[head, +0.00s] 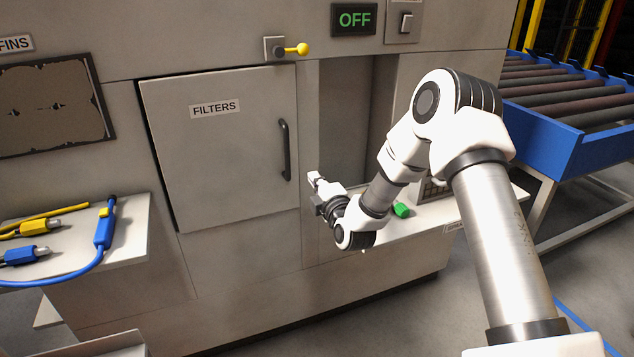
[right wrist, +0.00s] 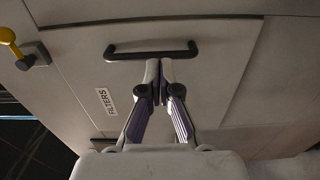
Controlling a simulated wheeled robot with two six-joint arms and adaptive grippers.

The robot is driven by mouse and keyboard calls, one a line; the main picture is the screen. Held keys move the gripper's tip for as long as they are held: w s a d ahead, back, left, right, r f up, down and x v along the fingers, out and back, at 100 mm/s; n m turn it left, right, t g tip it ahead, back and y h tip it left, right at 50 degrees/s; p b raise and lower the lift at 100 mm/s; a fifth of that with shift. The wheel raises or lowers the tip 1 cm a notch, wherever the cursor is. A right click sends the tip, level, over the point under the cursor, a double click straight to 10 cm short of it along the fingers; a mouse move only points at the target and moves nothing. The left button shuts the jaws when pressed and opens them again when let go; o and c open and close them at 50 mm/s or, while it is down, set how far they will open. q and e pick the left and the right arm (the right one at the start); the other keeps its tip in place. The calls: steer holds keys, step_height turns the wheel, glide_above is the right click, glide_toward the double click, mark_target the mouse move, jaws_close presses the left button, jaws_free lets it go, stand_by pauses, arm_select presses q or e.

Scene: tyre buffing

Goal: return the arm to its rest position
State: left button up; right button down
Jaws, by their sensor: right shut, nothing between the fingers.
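My right arm reaches in from the lower right of the head view. My right gripper (head: 316,181) is in front of the machine, just right of and below the dark handle (head: 286,150) of the closed FILTERS door (head: 225,135). In the right wrist view my right gripper (right wrist: 160,66) is shut, its fingertips together and empty. The handle (right wrist: 151,50) appears just beyond the fingertips; I cannot tell the exact gap. My left gripper is not in view.
A yellow-knobbed lever (head: 297,49) and an OFF sign (head: 354,19) are above the door. A shelf (head: 130,225) at left holds blue and yellow hose tools. A green object (head: 401,210) lies on the right shelf (head: 425,224). A blue roller conveyor (head: 575,140) stands at right.

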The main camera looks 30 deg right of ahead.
steer(key=s+a+f+g+y+p, duration=0.2)
steer(key=s+a+f+g+p, duration=0.25)
steer(key=s+a+f, duration=0.55)
steer(key=s+a+f+g+y+p, duration=0.25)
steer(key=s+a+f+g, duration=0.25)
steer(key=s+f, duration=0.5)
steer(key=s+a+f+m+g, duration=0.1)
steer(key=s+m+g, duration=0.3)
steer(key=s+m, duration=0.4)
steer(key=s+a+f+m+g+p, duration=0.1)
steer(key=s+f+m+g, duration=0.2)
steer(key=s+m, duration=0.5)
steer(key=s+g, duration=0.1)
steer(key=s, duration=0.4)
steer(key=shift+s+a+f, duration=0.2)
steer(key=shift+a+f, duration=0.2)
